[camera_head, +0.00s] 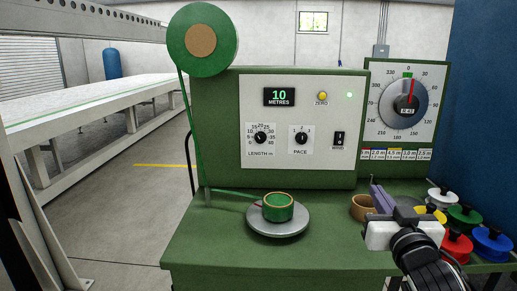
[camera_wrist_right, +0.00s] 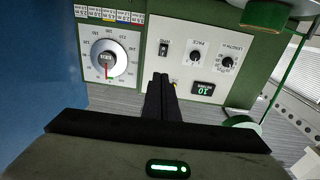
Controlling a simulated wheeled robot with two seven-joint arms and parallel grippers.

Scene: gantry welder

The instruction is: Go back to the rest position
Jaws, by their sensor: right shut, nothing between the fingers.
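My right gripper (camera_head: 377,192) is at the lower right in the head view, in front of the green machine (camera_head: 310,75) and above its green bench top. Its fingers are shut with nothing between them. In the wrist view the closed dark fingers of the right gripper (camera_wrist_right: 161,80) point towards the control panel (camera_wrist_right: 185,60), which appears upside down. The fingers look apart from the panel. My left gripper is not in view.
A spool with green wire (camera_head: 278,207) sits on a grey round plate (camera_head: 278,222). A tan empty spool (camera_head: 363,208) stands close by my right gripper. Several coloured spools, including a red one (camera_head: 456,246), stand at right. The display (camera_head: 279,96) reads 10 metres.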

